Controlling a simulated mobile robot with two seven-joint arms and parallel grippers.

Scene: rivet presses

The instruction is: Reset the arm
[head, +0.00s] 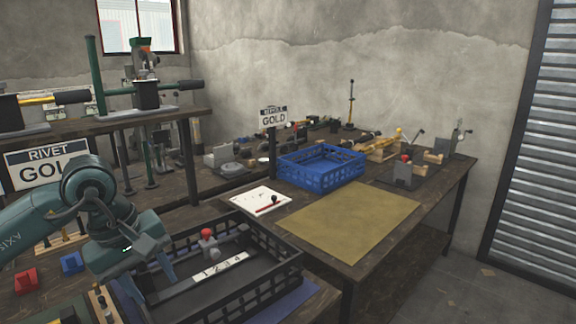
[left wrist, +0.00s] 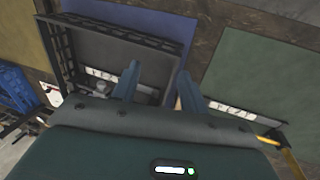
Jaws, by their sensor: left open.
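My left arm comes in from the left in the head view. My left gripper (head: 150,281) is open and empty, with its fingers pointing down over the left side of a black crate (head: 276,243). The wrist view also shows the two fingers (left wrist: 157,86) apart with nothing between them. The crate (left wrist: 66,50) stands beside them in that view. Inside the crate are a white numbered strip (head: 220,269) and a grey part with a red knob (head: 207,239). My right gripper is in neither view.
A blue crate (head: 330,180) and a tan mat (head: 350,222) lie on the table to the right. A white sheet (head: 258,199) holds a red pen. Red (head: 26,281) and blue (head: 72,263) blocks sit near my arm. The wrist view shows a green mat (left wrist: 260,60).

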